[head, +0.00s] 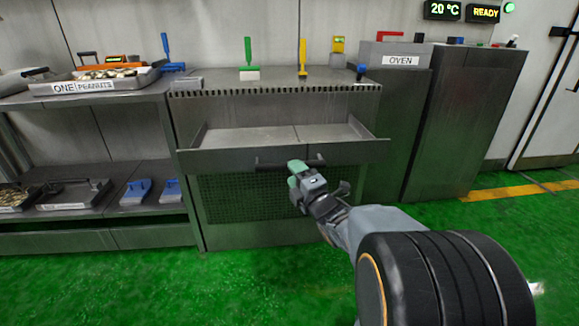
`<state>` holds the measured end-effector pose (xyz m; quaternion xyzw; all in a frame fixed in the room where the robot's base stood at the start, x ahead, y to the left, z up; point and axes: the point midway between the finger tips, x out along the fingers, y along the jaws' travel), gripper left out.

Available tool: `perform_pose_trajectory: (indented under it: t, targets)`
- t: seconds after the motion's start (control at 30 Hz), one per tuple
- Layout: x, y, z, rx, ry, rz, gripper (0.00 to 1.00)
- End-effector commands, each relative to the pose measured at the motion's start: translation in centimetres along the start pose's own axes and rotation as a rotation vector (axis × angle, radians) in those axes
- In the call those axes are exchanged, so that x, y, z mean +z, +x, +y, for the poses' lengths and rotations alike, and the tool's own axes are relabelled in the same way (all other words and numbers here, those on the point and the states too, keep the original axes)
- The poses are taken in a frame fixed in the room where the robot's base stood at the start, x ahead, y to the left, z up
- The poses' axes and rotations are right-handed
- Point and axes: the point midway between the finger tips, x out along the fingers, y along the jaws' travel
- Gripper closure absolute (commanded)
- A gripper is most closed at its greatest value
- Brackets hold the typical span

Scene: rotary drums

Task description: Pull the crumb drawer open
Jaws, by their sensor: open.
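The crumb drawer (225,157) is a grey metal tray in the front of the steel cabinet (250,106). It stands out from the cabinet, so its bare inside shows. A dark bar handle (268,164) runs across the middle of its front. My gripper (298,168) is at the right part of this handle, with its pale green fingertip over or just in front of the bar. The gripper is open. Whether the bar lies between the fingers is hidden from this side.
A mesh panel (235,199) lies below the drawer. Green, yellow and blue brushes stand on the cabinet top. A shelf with a peanut tray (95,84) is at left, the oven cabinet (396,110) at right. The green floor (230,285) in front is clear.

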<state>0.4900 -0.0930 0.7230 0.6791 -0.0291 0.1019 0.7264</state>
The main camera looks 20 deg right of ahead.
Motion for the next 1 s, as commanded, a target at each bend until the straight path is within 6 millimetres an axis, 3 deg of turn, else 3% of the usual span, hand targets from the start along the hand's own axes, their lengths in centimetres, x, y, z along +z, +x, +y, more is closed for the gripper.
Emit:
perform_pose_trajectory:
  t: [0.13,0.33,0.87,1.0]
  targets:
    - [0.1,-2.1,0.1,-0.001,0.0,-0.002,0.49]
    - [0.0,-3.5,0.1,0.0,0.0,0.0,0.49]
    - [-0.1,-3.6,0.0,0.0,0.001,0.001,0.49]
    - [0.1,-3.2,1.4,-0.027,0.031,-0.016,0.49]
